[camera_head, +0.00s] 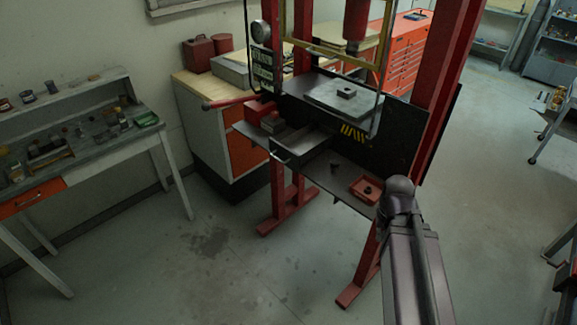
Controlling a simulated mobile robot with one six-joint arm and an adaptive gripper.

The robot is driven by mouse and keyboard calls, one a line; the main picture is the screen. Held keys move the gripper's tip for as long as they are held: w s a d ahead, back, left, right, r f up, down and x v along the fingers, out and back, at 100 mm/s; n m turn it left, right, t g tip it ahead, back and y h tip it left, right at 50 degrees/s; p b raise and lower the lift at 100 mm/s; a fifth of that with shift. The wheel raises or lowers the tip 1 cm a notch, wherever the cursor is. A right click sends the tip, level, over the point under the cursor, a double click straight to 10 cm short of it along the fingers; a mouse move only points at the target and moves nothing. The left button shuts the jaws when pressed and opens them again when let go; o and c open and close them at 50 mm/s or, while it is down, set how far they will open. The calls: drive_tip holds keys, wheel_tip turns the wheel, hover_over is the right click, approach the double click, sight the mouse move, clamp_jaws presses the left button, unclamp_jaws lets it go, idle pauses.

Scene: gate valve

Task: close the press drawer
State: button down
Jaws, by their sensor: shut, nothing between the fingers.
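The press (438,80) is a tall red frame with dark panels and a shelf. Its dark, shallow drawer (300,147) sticks out from the dark front panel toward the left, above the lower shelf, so it stands open. A thin handle shows at the drawer's near left end. My dark arm rises from the bottom edge at the right and ends in a rounded joint in front of the press's right side. My gripper cannot be made out; the arm beyond that joint is hidden. No part of my arm is seen touching the drawer.
The press's lower shelf (325,180) holds a small red tray (367,189) and a small dark item. A red lever (232,102) juts left from the press. An orange-fronted cabinet (247,152) stands behind, a workbench (100,140) at left. The floor in front is clear.

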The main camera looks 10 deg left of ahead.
wheel_tip(320, 180, down, 6)
drive_tip(key=b, duration=0.5)
drive_tip(key=shift+f, duration=0.2)
drive_tip(key=shift+s, duration=0.15)
